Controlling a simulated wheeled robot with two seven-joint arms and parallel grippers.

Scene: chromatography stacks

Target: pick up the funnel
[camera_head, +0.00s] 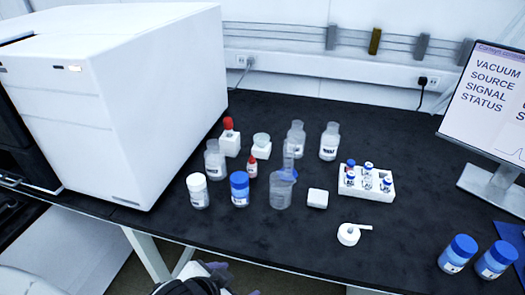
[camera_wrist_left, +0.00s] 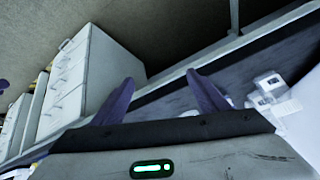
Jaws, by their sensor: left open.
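A pale blue translucent piece that looks like the funnel (camera_head: 283,174) sits in the mouth of a clear vessel (camera_head: 281,197) at the middle of the black bench in the head view. Its thin upper part stands upright. My left gripper (camera_head: 236,280) is at the bottom edge of the head view, in front of the bench and well short of the funnel. Its purple fingers are partly cut off there. In the left wrist view the left gripper (camera_wrist_left: 163,88) is open with nothing between its fingers. The funnel cannot be made out in that view. My right gripper is not seen.
A white-lidded jar (camera_head: 198,190), a blue-lidded jar (camera_head: 239,188) and clear bottles crowd the funnel. A large white instrument (camera_head: 150,100) fills the left. The bench front is mostly clear.

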